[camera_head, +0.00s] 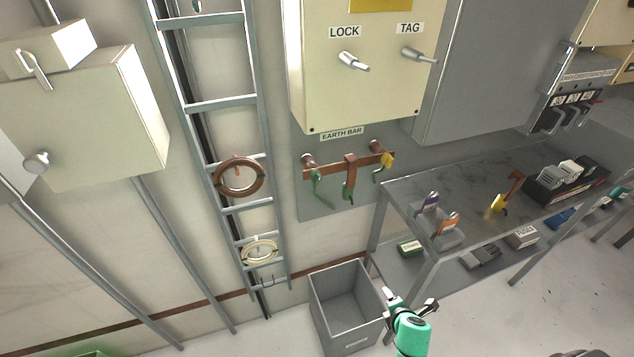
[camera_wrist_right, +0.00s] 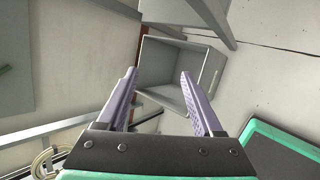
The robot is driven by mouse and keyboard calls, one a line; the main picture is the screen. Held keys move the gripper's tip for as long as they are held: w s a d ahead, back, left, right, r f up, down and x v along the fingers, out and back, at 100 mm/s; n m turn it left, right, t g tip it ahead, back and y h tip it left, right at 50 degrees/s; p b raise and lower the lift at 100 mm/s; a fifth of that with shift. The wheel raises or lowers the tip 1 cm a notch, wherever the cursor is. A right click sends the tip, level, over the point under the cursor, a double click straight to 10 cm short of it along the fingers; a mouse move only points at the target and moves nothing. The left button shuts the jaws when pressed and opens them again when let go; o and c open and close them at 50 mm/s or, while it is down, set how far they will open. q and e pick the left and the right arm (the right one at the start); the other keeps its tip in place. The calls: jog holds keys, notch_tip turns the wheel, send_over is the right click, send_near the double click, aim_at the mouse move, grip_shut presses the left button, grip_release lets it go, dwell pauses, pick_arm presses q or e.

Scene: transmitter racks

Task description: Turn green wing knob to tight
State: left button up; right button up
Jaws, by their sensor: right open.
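A copper earth bar (camera_head: 335,168) is fixed to a grey wall panel under an "EARTH BAR" label. A yellow piece (camera_head: 387,160) sits at the right end. I cannot tell which green part, if any, is the wing knob, or how tight it is. My right gripper (camera_head: 411,300) is low, beside the grey bin and well below the bar. In the wrist view its purple-padded fingers (camera_wrist_right: 158,73) are apart and empty. My left gripper is not in view.
A grey open bin (camera_head: 318,300) stands on the floor by my right gripper; the wrist view shows it beyond the fingers (camera_wrist_right: 205,78). A metal table (camera_head: 460,180) with small items is at right. A cable ladder (camera_head: 222,105) with coils runs up the wall.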

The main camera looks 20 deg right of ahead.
jog(key=w+a+r+n+t, duration=0.2)
jog(key=w+r+n, duration=0.1)
jog(key=r, duration=0.3)
jog(key=w+a+r+n+t, duration=0.2)
jog(key=w+r+n, duration=0.15)
jog(key=r, duration=0.25)
jog(key=n+t+y, duration=0.4)
jog(key=n+t, duration=0.2)
jog(key=n, duration=0.5)
send_near(318, 182)
jog(key=w, duration=0.3)
jog(key=w+p, duration=0.1)
jog(key=w, duration=0.2)
jog(key=w+p, duration=0.1)
jog(key=w, duration=0.2)
jog(key=shift+w+a, duration=0.3)
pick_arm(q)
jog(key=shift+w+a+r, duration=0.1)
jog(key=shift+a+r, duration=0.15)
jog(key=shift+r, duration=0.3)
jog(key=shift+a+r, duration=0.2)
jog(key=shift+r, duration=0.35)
pick_arm(e)
grip_shut()
